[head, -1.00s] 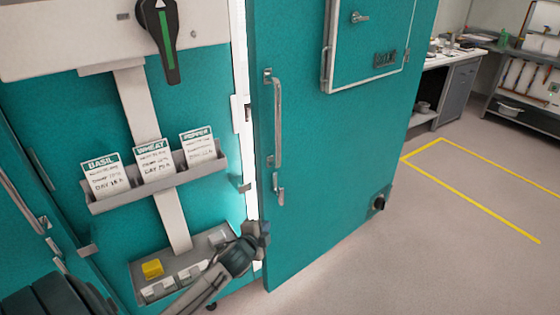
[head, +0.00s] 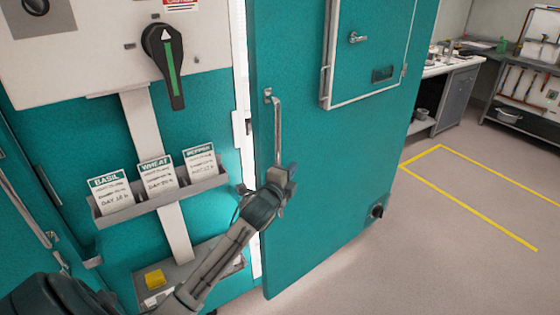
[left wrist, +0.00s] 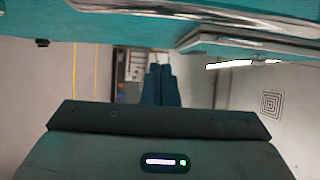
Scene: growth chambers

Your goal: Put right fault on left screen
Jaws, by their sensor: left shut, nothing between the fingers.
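No lit screen or fault message can be made out in the head view. A teal chamber door (head: 330,190) stands ajar, with a bright gap along its left edge. It has a long metal handle (head: 277,125) and a framed hatch (head: 350,70) with a small dark plate (head: 382,74), too small to read. My left gripper (head: 285,180) is shut and empty in front of the door, at the lower end of the handle; I cannot tell whether it touches. Its closed fingers show in the left wrist view (left wrist: 161,85). My right gripper is out of view.
A rotary switch (head: 168,65) sits on the white panel. Below are a rack (head: 160,200) with BASIL, WHEAT and PEPPER cards, and a lower tray with a yellow block (head: 154,279). A bench (head: 455,85) stands at the back right. The floor inside the yellow lines (head: 490,195) is clear.

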